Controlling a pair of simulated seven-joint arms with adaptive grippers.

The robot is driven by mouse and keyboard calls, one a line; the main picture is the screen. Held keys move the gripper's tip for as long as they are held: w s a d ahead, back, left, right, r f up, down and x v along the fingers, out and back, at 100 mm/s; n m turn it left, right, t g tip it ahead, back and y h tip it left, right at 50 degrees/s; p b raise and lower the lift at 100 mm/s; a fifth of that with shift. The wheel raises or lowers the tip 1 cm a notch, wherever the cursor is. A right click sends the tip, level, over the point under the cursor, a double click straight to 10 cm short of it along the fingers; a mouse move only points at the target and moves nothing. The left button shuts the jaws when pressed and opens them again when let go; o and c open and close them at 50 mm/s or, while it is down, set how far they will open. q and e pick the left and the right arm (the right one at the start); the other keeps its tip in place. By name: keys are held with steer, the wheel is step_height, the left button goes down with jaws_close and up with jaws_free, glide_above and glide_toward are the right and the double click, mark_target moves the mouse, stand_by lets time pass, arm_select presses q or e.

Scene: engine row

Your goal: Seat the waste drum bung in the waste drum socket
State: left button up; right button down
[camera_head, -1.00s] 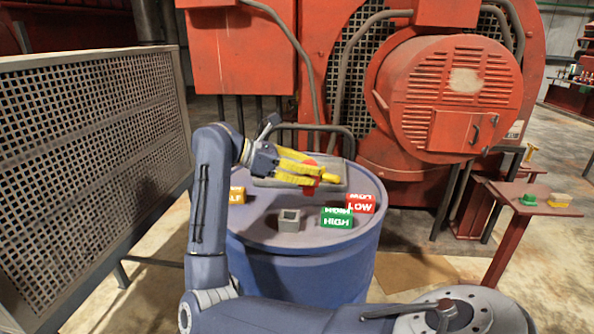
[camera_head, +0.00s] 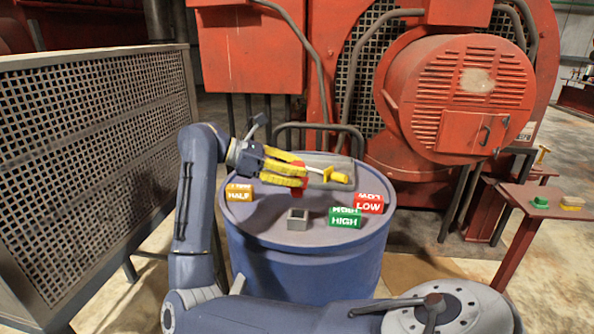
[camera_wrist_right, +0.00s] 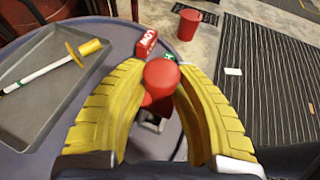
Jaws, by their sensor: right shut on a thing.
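My right gripper (camera_head: 302,172) is shut on the red waste drum bung above the blue drum (camera_head: 300,272). In the right wrist view the bung (camera_wrist_right: 162,76) has a round red top between the two yellow fingers (camera_wrist_right: 160,95). The waste drum socket (camera_head: 298,220) is a small grey box with a dark square opening on the drum top. In the wrist view part of the socket (camera_wrist_right: 152,121) shows below the bung, which seems apart from it. My left gripper is not in view.
An orange HALF block (camera_head: 239,193), a green HIGH block (camera_head: 345,218) and a red LOW block (camera_head: 369,204) stand on the drum top. A mesh guard (camera_head: 90,170) stands left.

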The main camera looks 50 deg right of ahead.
step_height(320, 180, down, 9)
steer(key=shift+r, duration=0.2)
stand_by(1.2)
steer(key=shift+f, duration=0.1)
stand_by(0.3)
steer(key=c, duration=1)
jaws_free()
steer(key=v, duration=1.2)
